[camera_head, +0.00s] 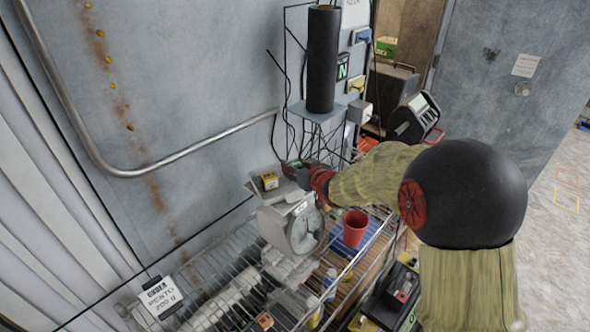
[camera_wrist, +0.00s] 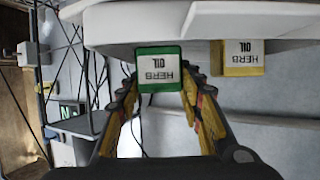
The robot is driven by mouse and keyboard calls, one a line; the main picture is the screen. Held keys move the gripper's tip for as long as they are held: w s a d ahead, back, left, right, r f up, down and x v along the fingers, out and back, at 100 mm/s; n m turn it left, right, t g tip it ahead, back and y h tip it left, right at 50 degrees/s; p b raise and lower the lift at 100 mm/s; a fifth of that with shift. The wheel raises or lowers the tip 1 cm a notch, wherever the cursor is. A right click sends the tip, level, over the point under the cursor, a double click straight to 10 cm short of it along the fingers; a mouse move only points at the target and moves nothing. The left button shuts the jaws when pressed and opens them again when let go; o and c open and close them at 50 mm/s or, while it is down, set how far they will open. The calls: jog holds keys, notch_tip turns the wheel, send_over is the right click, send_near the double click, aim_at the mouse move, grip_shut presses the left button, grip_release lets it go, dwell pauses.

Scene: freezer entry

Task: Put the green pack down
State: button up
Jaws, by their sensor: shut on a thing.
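The green pack (camera_wrist: 160,68), with a white label reading HERB OIL, sits between the two fingers of my gripper (camera_wrist: 160,88) in the wrist view, where the lettering is upside down. My gripper is shut on it. In the head view my gripper (camera_head: 301,172) is at the back right of the scale's pan, and the pack is small and mostly hidden there. The pack overlaps the pan's edge in the wrist view; I cannot tell whether it touches the pan. A yellow HERB OIL pack (camera_wrist: 237,57) is beside it, and in the head view (camera_head: 269,181) it stands on the pan.
The white dial scale (camera_head: 304,228) stands on a wire rack shelf. A red cup (camera_head: 355,228) is right of it. An order card (camera_head: 160,297) reading PESTO 200 G is at the front left. A black cylinder (camera_head: 322,60) and cables are on the wall behind my gripper.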

jog(key=shift+f, duration=0.5)
jog(key=shift+f, duration=0.15)
jog(key=o, duration=1.2)
jog(key=shift+r, duration=0.2)
jog(key=v, duration=1.2)
